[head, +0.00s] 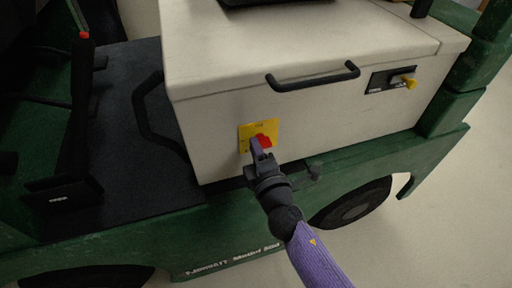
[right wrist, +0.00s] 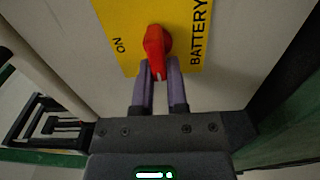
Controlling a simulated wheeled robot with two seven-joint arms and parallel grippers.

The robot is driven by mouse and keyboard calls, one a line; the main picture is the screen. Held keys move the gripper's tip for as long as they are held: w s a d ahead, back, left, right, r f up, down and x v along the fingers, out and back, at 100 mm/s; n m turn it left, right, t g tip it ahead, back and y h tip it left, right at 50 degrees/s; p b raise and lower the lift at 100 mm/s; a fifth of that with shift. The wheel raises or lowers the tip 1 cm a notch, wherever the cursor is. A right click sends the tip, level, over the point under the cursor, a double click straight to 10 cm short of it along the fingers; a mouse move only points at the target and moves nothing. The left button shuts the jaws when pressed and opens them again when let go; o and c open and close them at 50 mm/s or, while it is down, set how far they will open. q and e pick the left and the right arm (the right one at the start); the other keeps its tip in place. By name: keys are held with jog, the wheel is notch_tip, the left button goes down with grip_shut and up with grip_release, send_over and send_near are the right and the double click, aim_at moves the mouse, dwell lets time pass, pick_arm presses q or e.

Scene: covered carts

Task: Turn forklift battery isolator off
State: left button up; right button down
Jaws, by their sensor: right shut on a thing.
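The battery isolator is a red rotary knob (head: 264,140) on a yellow plate (head: 245,131), on the white side of the forklift's battery box. My right gripper (head: 258,149) reaches up to it from below. In the right wrist view the red knob (right wrist: 155,48) has its narrow end pointing down between the purple fingers of my right gripper (right wrist: 159,72), which are shut on it. The yellow plate (right wrist: 122,20) there reads "ON" at left and "BATTERY" at right. My left gripper is not in view.
A black handle (head: 313,77) sticks out above and right of the plate. The green forklift body (head: 220,232) and a wheel (head: 350,205) lie below. Pale floor (head: 450,220) is clear at the right.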

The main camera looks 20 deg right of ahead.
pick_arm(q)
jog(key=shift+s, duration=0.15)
pick_arm(e)
jog(key=shift+f, duration=0.1)
jog(key=c, duration=0.6)
grip_release()
jog(key=shift+c, duration=0.2)
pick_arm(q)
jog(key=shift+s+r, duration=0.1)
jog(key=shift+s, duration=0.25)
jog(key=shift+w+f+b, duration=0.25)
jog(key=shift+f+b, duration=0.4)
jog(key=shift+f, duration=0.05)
pick_arm(e)
jog(key=s, duration=1)
jog(key=shift+d, duration=0.15)
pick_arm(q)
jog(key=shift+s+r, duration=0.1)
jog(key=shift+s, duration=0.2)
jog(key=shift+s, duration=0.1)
